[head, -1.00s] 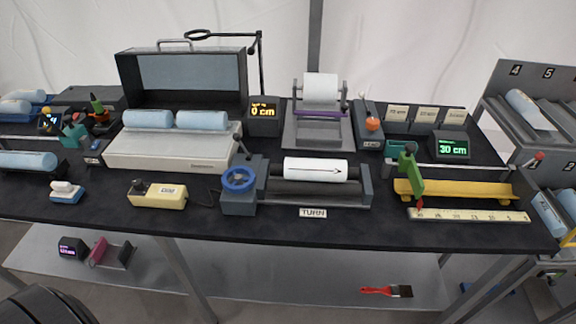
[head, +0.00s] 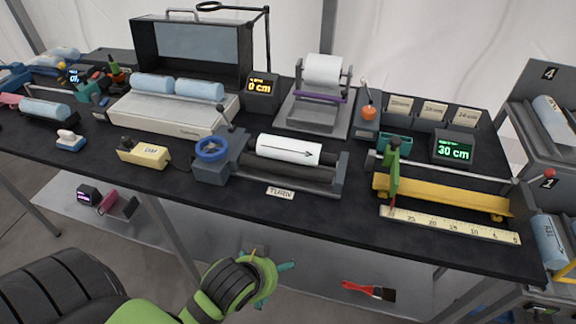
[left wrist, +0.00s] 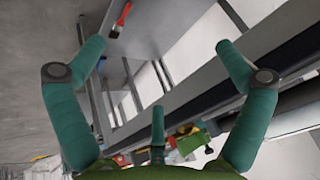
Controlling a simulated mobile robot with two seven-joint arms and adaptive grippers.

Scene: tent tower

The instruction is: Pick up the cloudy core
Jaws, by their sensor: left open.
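Several light blue rolls are in the head view, and I cannot tell which is the cloudy core. Two lie end to end, a left roll (head: 152,83) and a right roll (head: 199,90), on the pale box (head: 170,118) with the raised dark lid. Another roll (head: 46,109) lies in a dark holder at the far left. My left gripper (head: 272,277) is low in front of the table's front edge, away from all rolls. In the left wrist view its teal fingers (left wrist: 162,48) are spread with nothing between them. My right gripper is not in view.
A white roll with an arrow (head: 289,149) lies in the turning stand at mid table. A yellow trough (head: 440,196) and ruler (head: 450,225) are at right. A rack (head: 535,90) with more rolls stands far right. A red brush (head: 368,290) lies on the lower shelf.

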